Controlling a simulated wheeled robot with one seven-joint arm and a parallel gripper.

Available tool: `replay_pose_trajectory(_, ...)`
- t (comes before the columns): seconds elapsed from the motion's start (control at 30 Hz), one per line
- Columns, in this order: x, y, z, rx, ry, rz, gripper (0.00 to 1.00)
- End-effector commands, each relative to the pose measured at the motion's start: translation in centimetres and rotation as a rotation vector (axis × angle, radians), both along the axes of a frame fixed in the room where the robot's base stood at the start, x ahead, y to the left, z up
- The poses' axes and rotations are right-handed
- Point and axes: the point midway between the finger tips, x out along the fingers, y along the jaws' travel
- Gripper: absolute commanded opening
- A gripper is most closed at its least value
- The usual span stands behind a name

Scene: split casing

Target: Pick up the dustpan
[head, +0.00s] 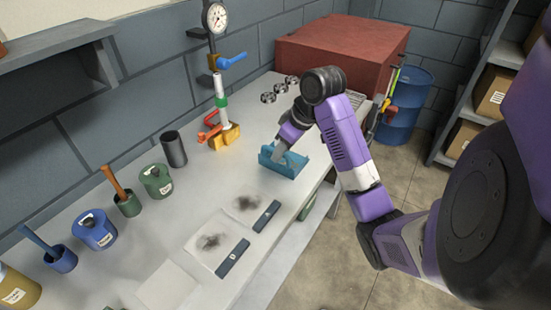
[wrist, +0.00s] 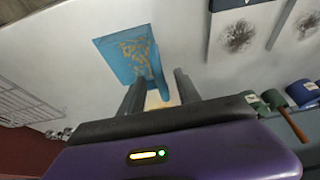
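The dustpan is a blue, shallow scoop (head: 283,162) on the white bench, near its front edge. In the wrist view its pan (wrist: 122,58) holds tan specks of debris, and its narrow blue handle (wrist: 160,82) points toward my gripper. My gripper (head: 279,151) is over the dustpan in the head view. In the wrist view the two dark fingers of my gripper (wrist: 159,88) stand apart, with the handle end showing between them. Neither finger visibly touches the handle. The gripper partly hides the dustpan in the head view.
A red cabinet (head: 342,52) stands behind at the bench's far end. A pipe fitting with a gauge (head: 216,17) rises at the wall. Sooty white sheets (head: 215,240) and dark bars (head: 233,258) lie nearer. Several pots, such as a blue one (head: 95,232), line the back.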

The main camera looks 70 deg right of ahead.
Motion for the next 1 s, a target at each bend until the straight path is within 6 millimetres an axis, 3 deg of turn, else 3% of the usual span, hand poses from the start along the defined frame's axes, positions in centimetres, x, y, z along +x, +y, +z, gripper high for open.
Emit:
replay_pose_trajectory(0.5, 2.0, -0.5, -5.8, 0.003, 0.002, 0.0, 0.4)
replay_pose_trajectory(0.83, 2.3, -0.6, -6.6, 0.0, 0.001, 0.0, 0.4)
replay_pose_trajectory(1.0, 2.3, -0.6, -6.6, 0.0, 0.001, 0.0, 0.08)
